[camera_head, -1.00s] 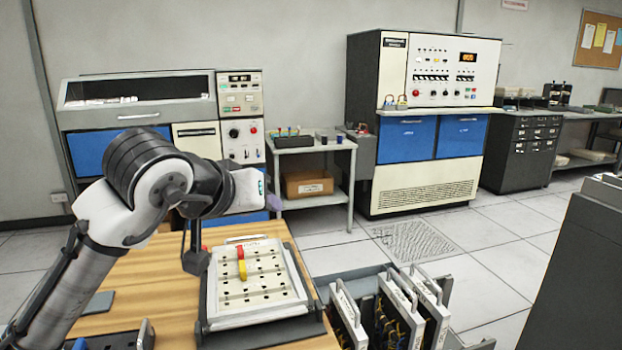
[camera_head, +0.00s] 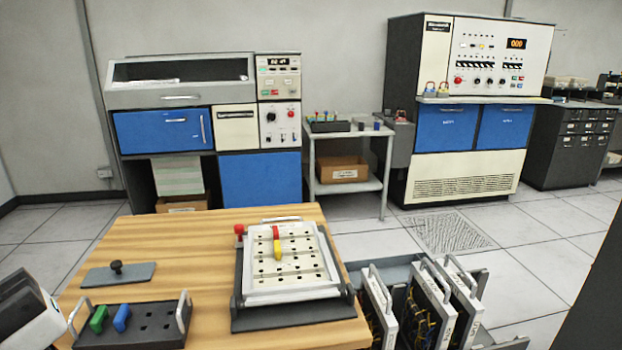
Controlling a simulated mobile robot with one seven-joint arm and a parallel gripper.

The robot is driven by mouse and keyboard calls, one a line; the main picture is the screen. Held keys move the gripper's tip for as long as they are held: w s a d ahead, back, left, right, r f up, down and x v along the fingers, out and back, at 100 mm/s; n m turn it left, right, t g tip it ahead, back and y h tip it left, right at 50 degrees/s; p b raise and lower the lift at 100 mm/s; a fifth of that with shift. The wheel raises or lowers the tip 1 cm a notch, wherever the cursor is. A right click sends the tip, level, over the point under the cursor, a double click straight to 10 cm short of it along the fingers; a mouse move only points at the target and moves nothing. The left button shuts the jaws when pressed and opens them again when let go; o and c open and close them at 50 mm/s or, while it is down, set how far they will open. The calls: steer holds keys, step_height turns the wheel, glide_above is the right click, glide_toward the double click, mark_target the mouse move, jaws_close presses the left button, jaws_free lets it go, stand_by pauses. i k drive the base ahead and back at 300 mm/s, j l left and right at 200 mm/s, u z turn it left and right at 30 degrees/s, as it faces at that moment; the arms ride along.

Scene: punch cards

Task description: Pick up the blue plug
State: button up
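The blue plug (camera_head: 122,318) stands upright in a dark plug holder (camera_head: 160,328) with silver handles, at the lower left of the wooden table. A green plug (camera_head: 98,319) stands just left of it in the same holder. The holes to the right of the blue plug are empty. A white and black part of my arm shows at the lower left edge, left of the holder. My gripper's fingers are outside the picture.
A white plugboard (camera_head: 290,265) with a red and yellow piece on it lies on the wooden table (camera_head: 200,250). A red knob (camera_head: 239,230) is at its left. A grey plate with a black knob (camera_head: 117,267) lies behind the holder. Handled panels (camera_head: 430,300) stand in a bin at right.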

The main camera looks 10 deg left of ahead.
mark_target(123, 312)
steer(key=k+j+u, duration=0.15)
steer(key=u, duration=0.9)
